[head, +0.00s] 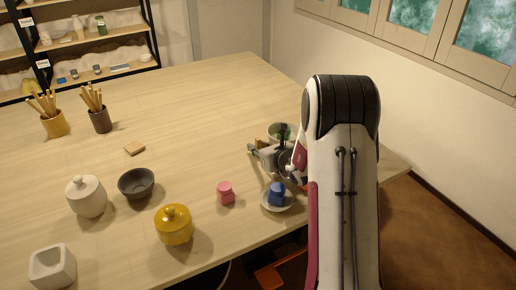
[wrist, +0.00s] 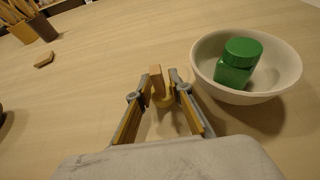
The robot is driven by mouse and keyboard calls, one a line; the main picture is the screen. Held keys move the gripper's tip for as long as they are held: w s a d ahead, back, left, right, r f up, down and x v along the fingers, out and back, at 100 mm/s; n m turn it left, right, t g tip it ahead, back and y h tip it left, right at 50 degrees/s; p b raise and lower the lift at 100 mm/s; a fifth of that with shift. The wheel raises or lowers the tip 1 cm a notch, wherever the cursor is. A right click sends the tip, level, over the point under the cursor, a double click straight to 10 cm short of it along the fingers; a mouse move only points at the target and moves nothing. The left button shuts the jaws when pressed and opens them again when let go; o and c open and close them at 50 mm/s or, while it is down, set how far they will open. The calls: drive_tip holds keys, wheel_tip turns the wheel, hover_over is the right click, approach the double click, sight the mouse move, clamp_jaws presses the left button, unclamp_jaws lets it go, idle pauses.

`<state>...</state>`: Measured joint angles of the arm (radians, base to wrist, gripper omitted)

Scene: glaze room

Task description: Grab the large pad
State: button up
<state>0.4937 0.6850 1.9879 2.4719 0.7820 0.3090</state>
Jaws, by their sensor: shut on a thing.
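My gripper (wrist: 164,88) is shut on a small tan piece (wrist: 156,76), which stands edge-on between the fingertips in the wrist view. It looks like a pad, but the fingers hide part of it and I cannot tell its full size. In the head view my gripper (head: 257,152) is low over the right part of the table, and the held piece is not clear there. Another flat tan pad (head: 134,149) lies alone on the table, well left of my gripper; it also shows at upper left in the wrist view (wrist: 44,60).
A bowl (wrist: 285,83) with a green jar (wrist: 238,64) stands close right of my gripper. A blue jar (head: 277,194) on a white dish, a pink jar (head: 225,192) and a yellow lidded pot (head: 174,226) stand nearer. The table's middle is clear.

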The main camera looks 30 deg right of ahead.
sight(258, 139)
wheel_tip(258, 139, up, 18)
drive_tip(key=shift+f, duration=0.25)
idle(0.5)
